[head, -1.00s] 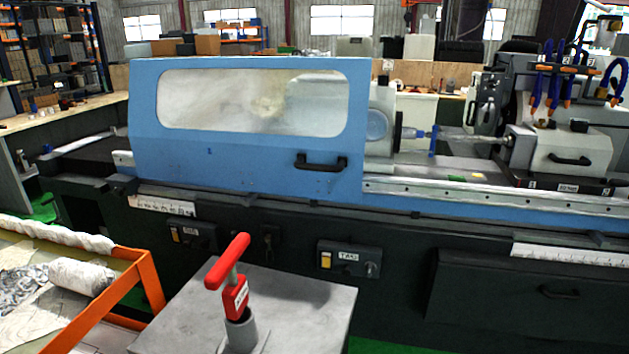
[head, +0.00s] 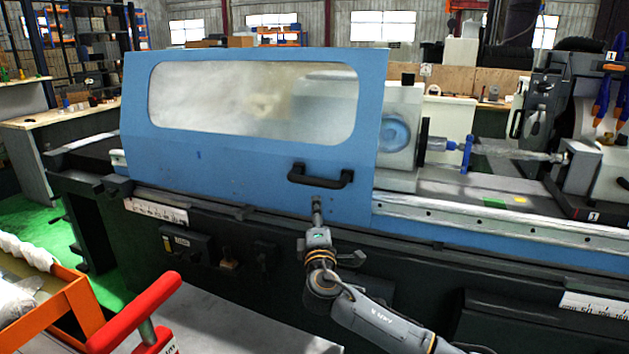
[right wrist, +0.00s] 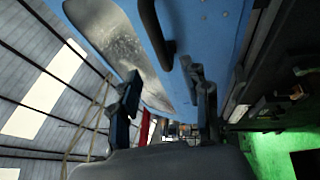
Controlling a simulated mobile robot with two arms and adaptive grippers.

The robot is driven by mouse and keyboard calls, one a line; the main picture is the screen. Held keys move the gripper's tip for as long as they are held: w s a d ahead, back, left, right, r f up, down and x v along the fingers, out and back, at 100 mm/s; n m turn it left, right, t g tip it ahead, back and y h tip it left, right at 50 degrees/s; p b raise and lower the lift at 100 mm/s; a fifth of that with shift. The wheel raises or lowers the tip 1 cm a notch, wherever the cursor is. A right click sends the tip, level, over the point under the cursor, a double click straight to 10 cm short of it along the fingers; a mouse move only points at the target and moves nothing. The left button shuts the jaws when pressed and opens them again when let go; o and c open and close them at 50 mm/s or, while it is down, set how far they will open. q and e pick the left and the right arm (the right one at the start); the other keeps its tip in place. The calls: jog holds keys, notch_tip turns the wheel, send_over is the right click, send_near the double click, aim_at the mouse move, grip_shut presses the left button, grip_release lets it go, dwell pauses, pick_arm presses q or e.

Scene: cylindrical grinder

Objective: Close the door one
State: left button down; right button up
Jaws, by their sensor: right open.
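Door one appears to be the blue sliding cover (head: 230,172) with a long window, on the left half of the grinder. It covers the left part of the machine, and the spindle area to its right is exposed. Its black handle (head: 320,179) is at the lower right of the door and also shows in the right wrist view (right wrist: 153,30). My right gripper (head: 316,205) is just below the handle, close to the door face. In the right wrist view its two fingers (right wrist: 166,92) are apart with nothing held between them. My left gripper is not in view.
The exposed chuck (head: 395,133) and a shaft lie right of the door. A rail (head: 470,211) runs along the machine front. A red T-handle (head: 135,312) and an orange-framed cart (head: 60,310) stand at the lower left, near a grey tabletop (head: 235,322).

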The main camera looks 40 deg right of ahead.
aim_at(316, 185)
jog(key=p+x, duration=0.1)
jog(key=x, duration=1.1)
jog(key=shift+r+p, duration=0.15)
jog(key=shift+p, duration=0.25)
jog(key=shift+w+d, duration=0.3)
jog(key=shift+w, duration=0.05)
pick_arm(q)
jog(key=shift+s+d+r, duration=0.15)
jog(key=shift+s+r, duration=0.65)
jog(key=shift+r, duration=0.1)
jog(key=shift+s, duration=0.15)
pick_arm(e)
jog(key=shift+c, duration=0.4)
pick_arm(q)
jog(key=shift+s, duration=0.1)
pick_arm(e)
grip_shut()
